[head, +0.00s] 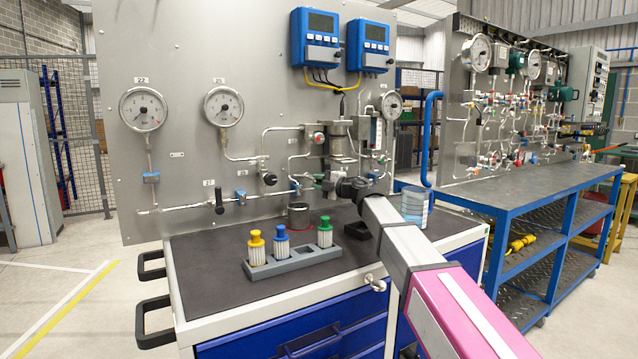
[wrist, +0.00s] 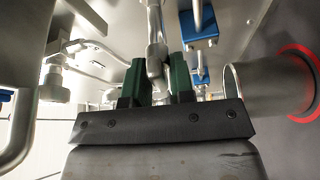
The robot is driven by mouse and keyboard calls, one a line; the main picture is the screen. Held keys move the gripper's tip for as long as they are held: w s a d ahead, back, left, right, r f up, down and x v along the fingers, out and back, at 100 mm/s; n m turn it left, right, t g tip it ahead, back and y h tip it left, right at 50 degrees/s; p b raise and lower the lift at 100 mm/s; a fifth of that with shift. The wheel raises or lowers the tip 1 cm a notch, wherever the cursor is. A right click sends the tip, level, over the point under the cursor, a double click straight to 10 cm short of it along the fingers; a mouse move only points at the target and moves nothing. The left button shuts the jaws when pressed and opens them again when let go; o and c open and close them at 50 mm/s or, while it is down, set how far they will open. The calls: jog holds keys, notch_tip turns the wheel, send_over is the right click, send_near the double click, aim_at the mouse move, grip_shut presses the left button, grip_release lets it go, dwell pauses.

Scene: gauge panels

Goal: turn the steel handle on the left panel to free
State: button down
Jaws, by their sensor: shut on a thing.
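The left panel (head: 185,60) is a grey upright board with gauges, pipes and valves, standing behind a workbench. My gripper (head: 317,181) reaches its lower right part, low over the bench. In the wrist view, the green fingers of my gripper (wrist: 156,88) are shut on a steel handle (wrist: 155,62), which lies between them. The handle runs up and away from the fingers in that view. In the head view my gripper and the fittings around it hide most of the handle, so its angle is hard to tell there.
A steel cup (head: 299,216) stands close to my gripper; in the wrist view a steel cylinder (wrist: 268,88) with a red glowing ring is at the right. Blue valve parts (wrist: 199,27) are close by. A grey rack (head: 295,260) holds yellow, blue and green-topped pieces.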

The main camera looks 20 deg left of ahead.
jog(key=shift+n, duration=0.7)
jog(key=shift+s, duration=0.1)
jog(key=c, duration=1.2)
grip_release()
jog(key=shift+o, duration=0.2)
jog(key=v, duration=1)
jog(key=shift+d+r, duration=0.2)
jog(key=shift+d, duration=0.15)
